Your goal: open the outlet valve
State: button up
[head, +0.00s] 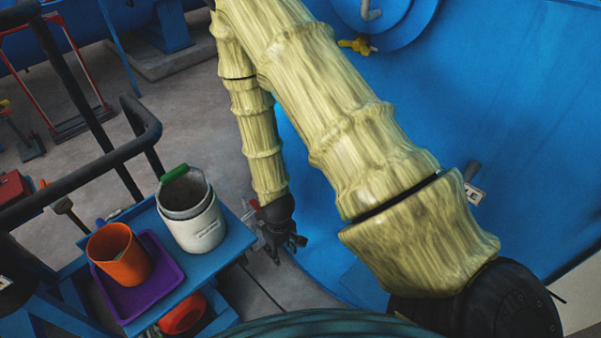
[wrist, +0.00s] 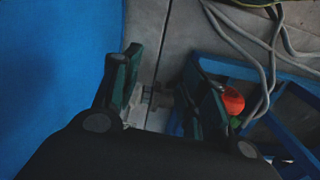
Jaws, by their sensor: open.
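My gripper (head: 281,243) hangs low beside the blue vessel wall (head: 330,245), at the end of my arm. In the wrist view its two dark green fingers (wrist: 162,65) are spread apart. A small dim metallic fitting (wrist: 155,97) shows between them; I cannot tell whether it is the outlet valve or whether a finger touches it. In the head view a small red piece (head: 254,204) shows just left of my gripper, partly hidden by it. A yellow valve-like fitting (head: 357,46) sits high on the vessel. I cannot tell for certain which part is the outlet valve.
A blue cart (head: 231,243) stands close to the left, with a white bucket (head: 195,228), an orange cup (head: 119,254) and a purple tray (head: 161,290). Black rails (head: 85,182) run at the left. Grey hoses (wrist: 270,60) lie in the wrist view.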

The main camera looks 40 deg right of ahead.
jog(key=s+a+p, duration=0.2)
jog(key=s+p, duration=0.2)
jog(key=s, duration=0.8)
jog(key=shift+a+m+p, duration=0.25)
jog(key=shift+m+p, duration=0.15)
jog(key=shift+s, duration=0.1)
